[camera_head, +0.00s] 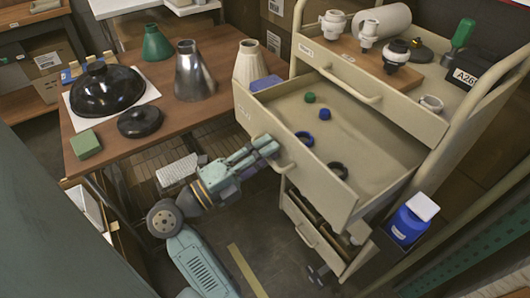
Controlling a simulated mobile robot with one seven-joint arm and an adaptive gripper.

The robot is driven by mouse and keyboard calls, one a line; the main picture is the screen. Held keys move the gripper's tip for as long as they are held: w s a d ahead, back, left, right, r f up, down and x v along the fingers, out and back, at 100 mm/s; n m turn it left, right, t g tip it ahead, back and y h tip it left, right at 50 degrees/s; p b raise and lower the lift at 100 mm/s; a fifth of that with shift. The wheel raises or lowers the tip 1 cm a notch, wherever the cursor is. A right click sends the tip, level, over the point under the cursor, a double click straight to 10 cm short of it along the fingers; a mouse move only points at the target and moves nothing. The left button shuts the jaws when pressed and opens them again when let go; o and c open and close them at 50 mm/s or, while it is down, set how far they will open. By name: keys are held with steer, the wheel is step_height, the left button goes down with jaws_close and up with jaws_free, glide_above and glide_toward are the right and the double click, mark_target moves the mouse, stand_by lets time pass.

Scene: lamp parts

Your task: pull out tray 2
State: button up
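A beige drawer tray (318,178) in the cart stands pulled far out toward my arm. A small label (243,112) on its front is too small to read, so I cannot tell its number. A bar handle (289,167) is on its front face. My gripper (272,148) is at the handle's left end, close against the front. The fingertips overlap the handle in this view, and I cannot tell whether they are closed on it.
Above is another tray (430,118) bearing white fittings. A lower drawer (312,232) sits below, partly open. A blue jar (408,222) stands at the cart's right side. A wooden table (165,135) with lamp shades is left of the tray. Floor below my gripper is open.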

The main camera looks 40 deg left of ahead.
steer(key=shift+s, duration=0.1)
steer(key=v, duration=1.1)
steer(key=shift+s, duration=0.4)
steer(key=shift+a, duration=0.15)
